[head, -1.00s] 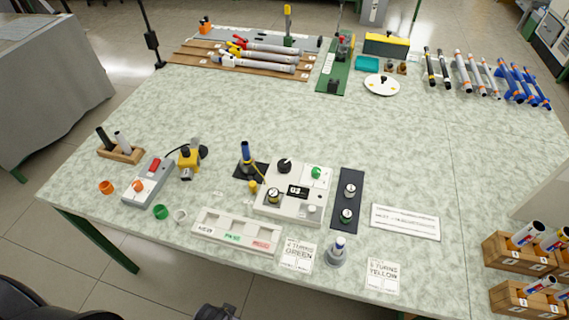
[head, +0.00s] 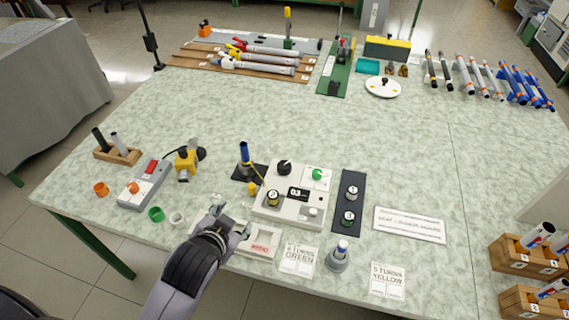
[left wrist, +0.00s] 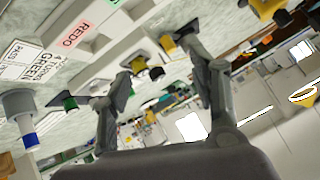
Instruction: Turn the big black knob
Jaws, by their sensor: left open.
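My left gripper (head: 231,219) is in from the bottom, over the white labelled tray, left of and nearer than the box. Its fingers are apart with nothing between them, clear of the knob. The open fingers also show in the left wrist view (left wrist: 157,63). I cannot pick out the big knob for certain there. My right gripper is not in view.
The box also bears a green knob (head: 317,174) and a yellow-ringed black knob (head: 273,198). A blue-handled tool (head: 244,152) stands left of it. A dark plate (head: 348,219) lies to its right. The labelled tray (head: 263,241) is partly under my gripper. The table's middle is clear.

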